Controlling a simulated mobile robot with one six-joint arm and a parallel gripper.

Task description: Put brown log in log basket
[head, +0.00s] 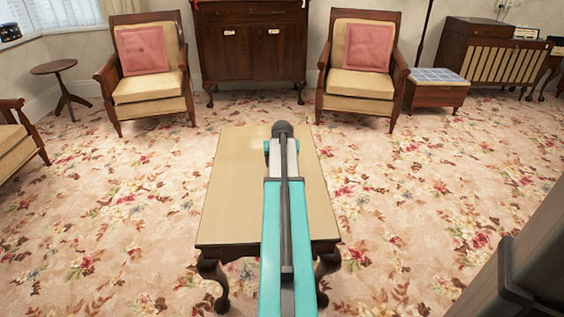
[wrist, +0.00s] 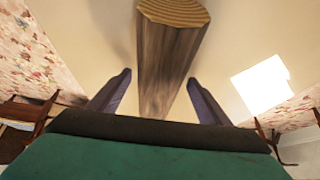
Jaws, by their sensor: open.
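A brown log (wrist: 168,60) with a pale ringed cut end shows in the wrist view, over the cream surface of the table. My gripper (wrist: 158,77) is open, with one dark finger on each side of the log's lower part. I see space between the fingers and the log, and I cannot tell whether either touches it. In the head view my arm reaches over the small table (head: 232,180), and the log and fingers are hidden. The log basket is not seen in either view.
Two armchairs (head: 150,88) (head: 362,80) stand behind the table, with a dark cabinet (head: 250,45) between them. A footstool (head: 436,92) is at right, a small round table (head: 60,85) at left. Floral carpet (head: 110,220) around the table is clear.

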